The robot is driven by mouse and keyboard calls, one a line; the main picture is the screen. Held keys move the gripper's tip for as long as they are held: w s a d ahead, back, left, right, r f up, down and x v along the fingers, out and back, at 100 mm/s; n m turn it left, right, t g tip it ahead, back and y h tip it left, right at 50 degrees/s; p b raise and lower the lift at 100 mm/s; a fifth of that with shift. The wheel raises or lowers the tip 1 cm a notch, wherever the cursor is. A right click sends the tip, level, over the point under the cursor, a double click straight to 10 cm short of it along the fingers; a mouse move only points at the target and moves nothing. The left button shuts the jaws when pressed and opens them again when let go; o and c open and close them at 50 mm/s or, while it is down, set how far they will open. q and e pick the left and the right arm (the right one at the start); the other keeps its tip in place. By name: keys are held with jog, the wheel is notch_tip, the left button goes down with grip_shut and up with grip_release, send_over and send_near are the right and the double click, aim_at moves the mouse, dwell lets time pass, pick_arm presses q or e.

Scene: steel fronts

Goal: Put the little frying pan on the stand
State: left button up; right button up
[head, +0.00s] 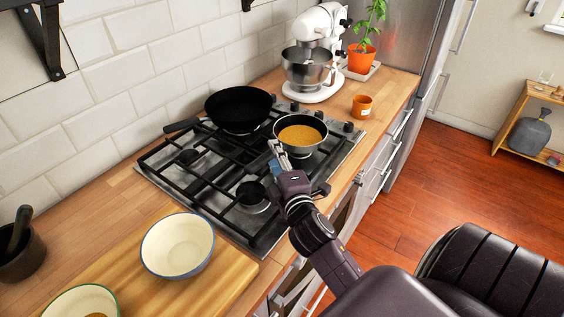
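A small dark frying pan (313,147) with an orange-yellow filling is over the back right part of the black hob grate (205,181). My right gripper (278,156) is at the pan's near left side, where its fingers meet the rim in the picture. No handle of this pan shows clearly, and I cannot tell whether the fingers are closed on it. I cannot tell whether the pan rests on the grate or is just above it. A larger black frying pan (240,108) sits on the back left of the hob. My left gripper is not in view.
A white stand mixer (318,25), an orange cup (362,106) and a potted plant (362,58) stand beyond the hob. A cream bowl (178,246) is on the wooden board (122,262) in front. A low wooden shelf (515,112) stands far right.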

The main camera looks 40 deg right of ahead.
jog(key=v, duration=1)
jog(key=shift+s+a+r, duration=0.1)
jog(key=shift+s+r, duration=0.05)
jog(key=shift+s, duration=0.25)
